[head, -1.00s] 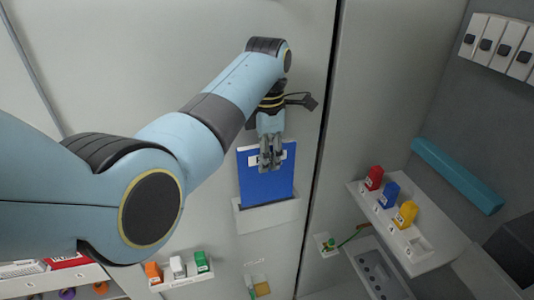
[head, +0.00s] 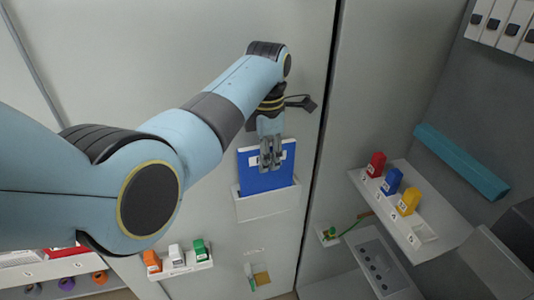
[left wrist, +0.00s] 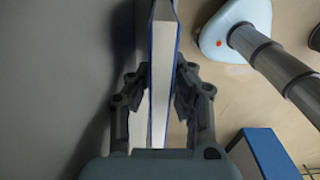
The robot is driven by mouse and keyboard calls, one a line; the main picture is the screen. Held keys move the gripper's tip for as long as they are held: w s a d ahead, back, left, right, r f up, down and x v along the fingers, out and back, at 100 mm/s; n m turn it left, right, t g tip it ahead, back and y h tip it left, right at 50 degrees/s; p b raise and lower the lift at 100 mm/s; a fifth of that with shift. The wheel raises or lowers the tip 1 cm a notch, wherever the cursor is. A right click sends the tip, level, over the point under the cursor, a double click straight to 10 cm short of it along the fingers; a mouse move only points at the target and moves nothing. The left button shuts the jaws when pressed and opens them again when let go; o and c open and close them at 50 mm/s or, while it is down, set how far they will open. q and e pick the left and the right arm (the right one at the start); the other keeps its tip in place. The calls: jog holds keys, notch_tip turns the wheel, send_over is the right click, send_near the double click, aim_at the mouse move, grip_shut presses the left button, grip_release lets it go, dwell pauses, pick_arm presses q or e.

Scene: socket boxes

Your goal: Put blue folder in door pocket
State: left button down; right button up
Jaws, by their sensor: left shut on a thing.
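The blue folder (head: 262,182) stands upright against the grey door, with a white label near its top. Its lower part is hidden inside the pale door pocket (head: 268,205). My left gripper (head: 270,166) is shut on the folder's upper part, above the pocket rim. In the left wrist view the folder (left wrist: 160,65) shows edge-on, with blue covers and white pages, between the two fingers of the gripper (left wrist: 161,82). My right gripper is not in view.
A small door shelf (head: 180,264) holds orange, white and green blocks below left. Right of the dark door gap, a ledge (head: 425,232) carries red, blue and yellow blocks. A teal bar (head: 462,162) lies on the right wall.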

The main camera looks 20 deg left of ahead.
pick_arm(q)
jog(key=shift+f, duration=0.45)
jog(key=shift+f+b, duration=0.95)
jog(key=shift+f, duration=0.7)
jog(key=c, duration=1.2)
grip_release()
jog(key=shift+r, duration=0.1)
jog(key=shift+o, duration=0.2)
jog(key=shift+w+r, duration=0.1)
jog(key=shift+r, duration=0.05)
